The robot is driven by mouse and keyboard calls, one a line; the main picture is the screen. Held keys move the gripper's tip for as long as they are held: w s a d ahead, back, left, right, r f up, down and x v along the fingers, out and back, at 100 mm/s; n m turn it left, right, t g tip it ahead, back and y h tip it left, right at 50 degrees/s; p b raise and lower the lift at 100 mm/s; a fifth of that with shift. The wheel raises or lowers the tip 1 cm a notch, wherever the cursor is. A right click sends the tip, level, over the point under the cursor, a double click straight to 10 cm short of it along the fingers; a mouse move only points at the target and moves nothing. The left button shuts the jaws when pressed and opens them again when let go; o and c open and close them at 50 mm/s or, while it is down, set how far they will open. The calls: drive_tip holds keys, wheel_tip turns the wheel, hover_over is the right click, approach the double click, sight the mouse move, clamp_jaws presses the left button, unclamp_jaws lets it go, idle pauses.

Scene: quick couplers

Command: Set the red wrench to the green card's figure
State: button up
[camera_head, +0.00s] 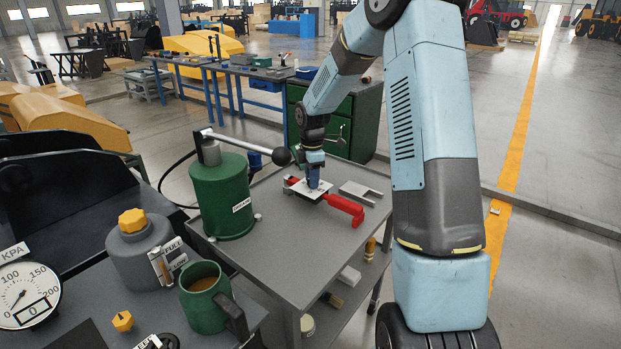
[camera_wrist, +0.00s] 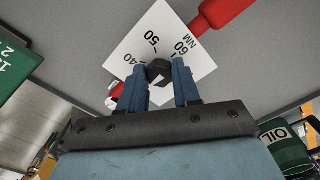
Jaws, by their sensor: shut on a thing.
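The red wrench (camera_head: 345,208) lies on the grey table, its grip toward the front right. It carries a white dial plate (camera_head: 303,192). In the wrist view the red grip (camera_wrist: 225,10) runs off the top, and the plate (camera_wrist: 185,30) reads 40, 50 and 60 NM. My gripper (camera_head: 315,184) is over the plate. In the wrist view my gripper (camera_wrist: 166,85) is shut on the dark knob (camera_wrist: 158,70) at the plate's middle. The knob's pointing direction is unclear. A green surface (camera_wrist: 14,72) with white digits is cut off at the left; I cannot tell if it is the card.
A green drum (camera_head: 221,200) with a lever and black ball stands left of the wrench. A grey bracket (camera_head: 360,192) lies to its right. A green mug (camera_head: 203,298), a pressure gauge (camera_head: 22,292) and a grey canister (camera_head: 140,255) stand front left. The table front is clear.

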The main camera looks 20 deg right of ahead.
drive_tip(key=shift+c, duration=1.4)
drive_tip(key=shift+a, duration=0.2)
drive_tip(key=shift+d+m, duration=0.2)
drive_tip(key=shift+m, duration=0.1)
drive_tip(key=m, duration=0.4)
drive_tip(key=shift+m, duration=0.3)
drive_tip(key=m, duration=1.2)
drive_tip(key=shift+s+a+m, duration=0.1)
drive_tip(key=shift+m, duration=0.2)
drive_tip(key=m, duration=0.5)
drive_tip(key=shift+m, duration=0.4)
